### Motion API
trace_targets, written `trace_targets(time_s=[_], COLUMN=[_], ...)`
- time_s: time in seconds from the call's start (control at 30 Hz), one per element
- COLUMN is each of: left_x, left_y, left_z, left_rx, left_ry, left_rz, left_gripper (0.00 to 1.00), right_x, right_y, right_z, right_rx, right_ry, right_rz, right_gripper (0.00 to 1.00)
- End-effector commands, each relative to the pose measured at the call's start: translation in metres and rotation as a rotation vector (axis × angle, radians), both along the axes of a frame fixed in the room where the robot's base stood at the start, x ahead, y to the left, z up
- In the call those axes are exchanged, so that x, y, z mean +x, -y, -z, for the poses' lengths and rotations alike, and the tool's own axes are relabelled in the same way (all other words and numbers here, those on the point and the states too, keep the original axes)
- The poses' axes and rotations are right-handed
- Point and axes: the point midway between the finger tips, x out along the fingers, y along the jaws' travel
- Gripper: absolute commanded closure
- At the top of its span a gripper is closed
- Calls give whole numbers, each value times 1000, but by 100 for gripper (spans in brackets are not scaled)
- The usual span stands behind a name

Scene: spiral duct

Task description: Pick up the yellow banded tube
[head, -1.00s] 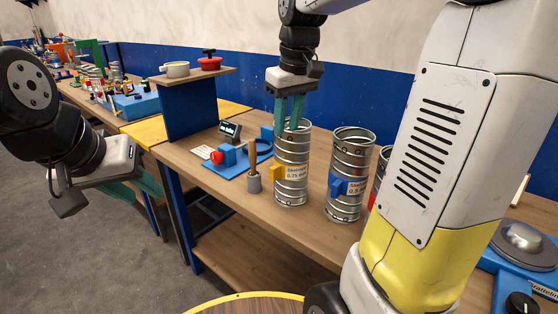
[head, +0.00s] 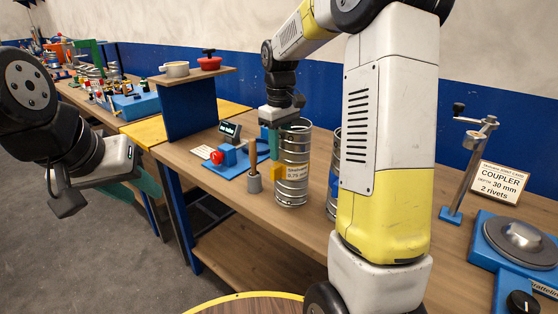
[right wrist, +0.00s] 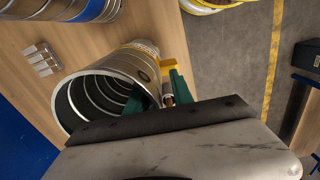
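The yellow banded tube (head: 293,170) is a ribbed silver spiral duct with a yellow tag, upright on the wooden bench. In the right wrist view its open mouth (right wrist: 72,107) faces the camera, and its yellow band (right wrist: 150,57) shows near the fingers. My right gripper (head: 275,140) is at the tube's upper left side, by the rim. In the right wrist view its green fingers (right wrist: 165,95) are apart, one over the mouth and one outside the wall; contact cannot be told. My left gripper (head: 142,185) is open and empty, left of the bench edge.
A wooden-handled tool in a grey cup (head: 254,180) stands close left of the tube. A blue-tagged tube (head: 333,185) stands to the right, partly hidden by my right arm. A blue device (head: 235,158) and a shelf with pots (head: 195,75) are behind left.

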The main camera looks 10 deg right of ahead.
Motion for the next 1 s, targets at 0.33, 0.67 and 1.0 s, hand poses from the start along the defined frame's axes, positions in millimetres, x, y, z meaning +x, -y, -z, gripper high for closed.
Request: trace_targets(time_s=[0.33,0.67,1.0], left_x=[0,0,0], left_y=[0,0,0], left_z=[0,0,0], left_rx=[0,0,0], left_ry=[0,0,0], left_rz=[0,0,0], left_gripper=[64,64,64], right_x=[0,0,0], right_y=[0,0,0], right_z=[10,9,9], right_rx=[1,0,0], right_ry=[1,1,2], right_rz=[1,1,1], right_gripper=[72,100,100])
